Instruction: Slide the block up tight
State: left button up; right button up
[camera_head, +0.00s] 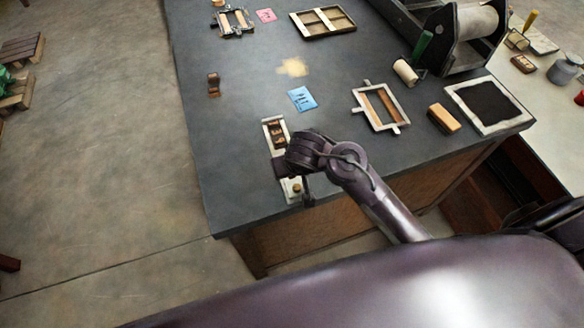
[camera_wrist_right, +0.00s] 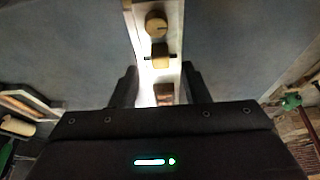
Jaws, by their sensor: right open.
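A narrow pale tray (camera_head: 268,123) lies near the front edge of the dark table, with several brown letter blocks (camera_head: 277,134) inside its far part. A brass knob (camera_head: 297,188) shows at its near end. In the right wrist view the tray (camera_wrist_right: 175,18) holds a round wooden knob (camera_wrist_right: 156,24), a wooden block with a dark crosspiece (camera_wrist_right: 163,54), and another brown block (camera_wrist_right: 164,92) low between my fingers. My right gripper (camera_wrist_right: 160,82) is open, one finger on each side of the tray; contact cannot be told. My arm hides the tray's middle in the head view. My left gripper is out of view.
A blue card (camera_head: 302,99), a frame (camera_head: 380,106), a wooden block (camera_head: 444,118) and a black inked slab (camera_head: 488,103) lie to the right. A small brown piece (camera_head: 213,84) lies beyond. The table left of the tray is clear.

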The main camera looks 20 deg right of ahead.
aim_at(294, 181)
jog(key=shift+x, duration=1.4)
grip_shut()
jog(key=shift+w, duration=0.1)
